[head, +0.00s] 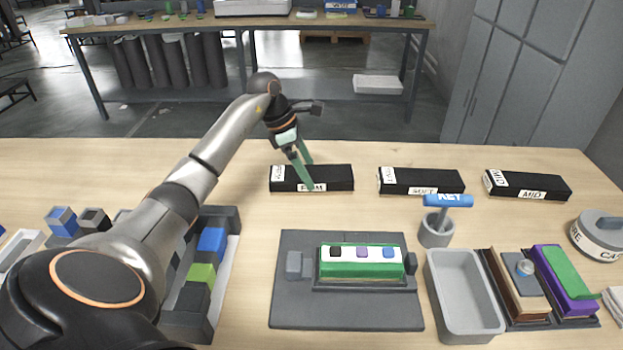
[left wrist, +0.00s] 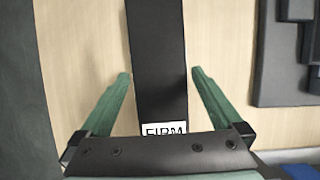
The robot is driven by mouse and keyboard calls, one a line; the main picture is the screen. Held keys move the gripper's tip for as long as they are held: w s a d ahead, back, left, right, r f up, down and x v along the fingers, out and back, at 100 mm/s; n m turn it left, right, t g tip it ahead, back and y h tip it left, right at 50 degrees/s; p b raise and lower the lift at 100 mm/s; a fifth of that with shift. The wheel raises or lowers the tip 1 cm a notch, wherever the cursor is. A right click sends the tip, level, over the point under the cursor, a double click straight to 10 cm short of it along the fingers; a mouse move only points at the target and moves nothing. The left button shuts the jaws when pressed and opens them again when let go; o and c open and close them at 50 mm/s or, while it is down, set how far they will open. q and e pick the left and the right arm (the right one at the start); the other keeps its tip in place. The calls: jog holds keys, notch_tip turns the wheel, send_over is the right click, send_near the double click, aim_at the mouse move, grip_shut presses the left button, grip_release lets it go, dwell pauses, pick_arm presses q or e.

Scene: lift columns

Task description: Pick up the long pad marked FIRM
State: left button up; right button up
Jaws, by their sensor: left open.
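The long black pad marked FIRM (head: 335,174) lies on the table, leftmost of the row of pads at the back. My left gripper (head: 308,174) is at this pad, its green fingers open. In the left wrist view the FIRM pad (left wrist: 158,70) runs between the two fingers of my left gripper (left wrist: 160,78), with a gap on each side. Its white label is partly hidden by the gripper's body. My right gripper is in neither view.
Similar black pads marked SOFT (head: 421,180) and MID (head: 527,186) lie to the right. In front are a grey mat (head: 345,312) with a green block, a KEY tool (head: 447,201) in a cup, and a grey tray (head: 463,300). Bare tabletop surrounds the FIRM pad.

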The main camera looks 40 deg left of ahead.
pick_arm(q)
jog(key=shift+w+d+f, duration=0.15)
jog(key=shift+w+f, duration=0.05)
jog(key=shift+f, duration=0.45)
jog(key=shift+r, duration=0.1)
grip_shut()
